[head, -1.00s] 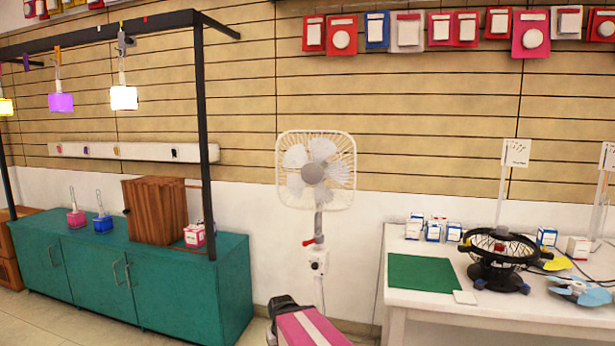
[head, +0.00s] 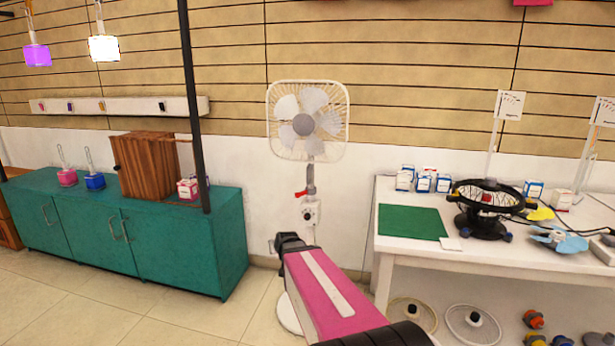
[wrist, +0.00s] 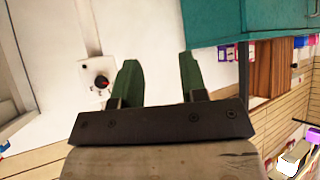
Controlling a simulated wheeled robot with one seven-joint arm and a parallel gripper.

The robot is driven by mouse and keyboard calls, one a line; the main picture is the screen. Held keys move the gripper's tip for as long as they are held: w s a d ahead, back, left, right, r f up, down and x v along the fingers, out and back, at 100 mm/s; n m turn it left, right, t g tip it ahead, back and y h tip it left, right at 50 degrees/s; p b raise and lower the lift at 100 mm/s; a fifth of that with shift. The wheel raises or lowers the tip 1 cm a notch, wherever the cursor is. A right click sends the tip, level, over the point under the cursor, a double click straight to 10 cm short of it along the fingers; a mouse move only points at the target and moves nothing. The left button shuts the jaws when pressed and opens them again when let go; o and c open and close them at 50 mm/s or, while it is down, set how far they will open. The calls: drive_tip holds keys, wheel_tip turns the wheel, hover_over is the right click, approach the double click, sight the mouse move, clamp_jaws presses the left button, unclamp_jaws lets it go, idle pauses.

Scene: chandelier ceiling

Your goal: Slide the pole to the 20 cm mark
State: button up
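A standing fan (head: 308,122) with a square white cage is against the wall in the middle of the head view. Its short grey pole (head: 311,178) runs down past a red lever (head: 301,194) to a white box (head: 308,213) with a dark knob. Its round white base (head: 289,313) is partly behind my arm. No 20 cm mark is readable. In the wrist view my gripper (wrist: 157,75) has two green fingers apart with nothing between them. A white box with a black knob (wrist: 101,82) shows left of the fingers there.
A white table (head: 480,250) at right holds a green mat (head: 412,222) and a black round fan cage on a stand (head: 487,207). A teal cabinet (head: 180,255) stands left with a wooden box (head: 145,165). Tiled floor between them is partly clear.

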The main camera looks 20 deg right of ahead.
drive_tip(key=w+d+r+m+t+h, duration=0.1)
drive_tip(key=w+d+r+t+h, duration=0.1)
drive_tip(key=w+d+r+t, duration=0.5)
drive_tip(key=m+t+h, duration=0.3)
drive_tip(key=t+h, duration=0.1)
drive_tip(key=h, duration=0.2)
approach(308, 176)
drive_tip(key=shift+g, duration=0.3)
drive_tip(key=x, duration=1)
drive_tip(key=shift+w+r, duration=0.2)
drive_tip(key=shift+w, duration=0.05)
clamp_jaws()
